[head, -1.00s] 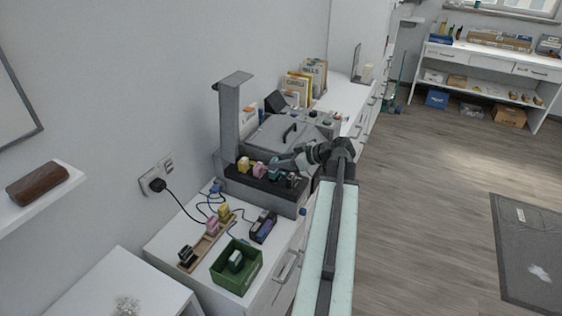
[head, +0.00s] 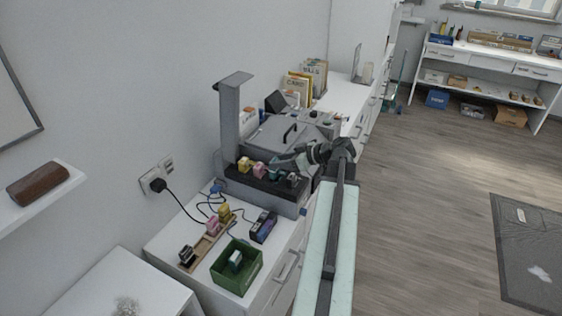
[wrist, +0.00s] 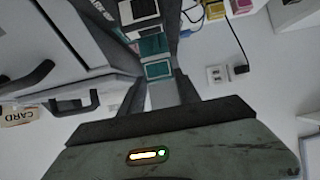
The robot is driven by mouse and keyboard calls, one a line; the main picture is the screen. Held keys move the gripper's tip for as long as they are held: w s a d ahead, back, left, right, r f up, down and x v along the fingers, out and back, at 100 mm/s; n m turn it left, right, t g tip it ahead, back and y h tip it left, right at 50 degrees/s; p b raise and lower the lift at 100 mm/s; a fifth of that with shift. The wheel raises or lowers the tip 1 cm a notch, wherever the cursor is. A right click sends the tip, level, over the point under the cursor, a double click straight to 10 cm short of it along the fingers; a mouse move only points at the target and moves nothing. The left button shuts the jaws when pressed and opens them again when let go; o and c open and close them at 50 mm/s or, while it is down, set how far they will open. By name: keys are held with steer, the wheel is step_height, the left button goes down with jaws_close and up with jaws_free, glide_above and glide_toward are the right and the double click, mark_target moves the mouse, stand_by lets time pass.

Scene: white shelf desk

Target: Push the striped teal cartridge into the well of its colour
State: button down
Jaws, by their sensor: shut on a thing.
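My gripper (wrist: 160,76) is shut on a teal cartridge (wrist: 158,69), whose light-edged end shows between the fingers in the wrist view. A further teal patch (wrist: 153,46) lies just beyond it; I cannot tell whether it is the cartridge or the well. In the head view my gripper (head: 275,164) is at the dark block of wells (head: 236,180), over the teal cartridge (head: 274,174). How deep the cartridge sits, and its stripes, cannot be made out.
The block also bears yellow (head: 244,164), pink (head: 259,170) and black (head: 292,180) cartridges. In front are a wooden rack (head: 200,249) with several cartridges, a green bin (head: 252,277) holding a teal one, and a dark purple-sided box (head: 263,227). A grey post (head: 230,120) rises beside the block.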

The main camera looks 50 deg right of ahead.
mark_target(277, 171)
steer(key=shift+f, duration=0.1)
steer(key=shift+f+b, duration=0.35)
steer(key=shift+b, duration=0.1)
steer(key=shift+f+b, duration=1.85)
steer(key=shift+b, duration=0.05)
steer(key=c, duration=0.8)
jaws_free()
steer(key=shift+o, duration=0.2)
steer(key=p+v, duration=0.3)
steer(key=v, duration=0.3)
steer(key=shift+s+r+p, duration=0.15)
steer(key=shift+r+p, duration=0.15)
steer(key=shift+r, duration=0.05)
steer(key=shift+s+d+r, duration=0.1)
steer(key=shift+s, duration=0.5)
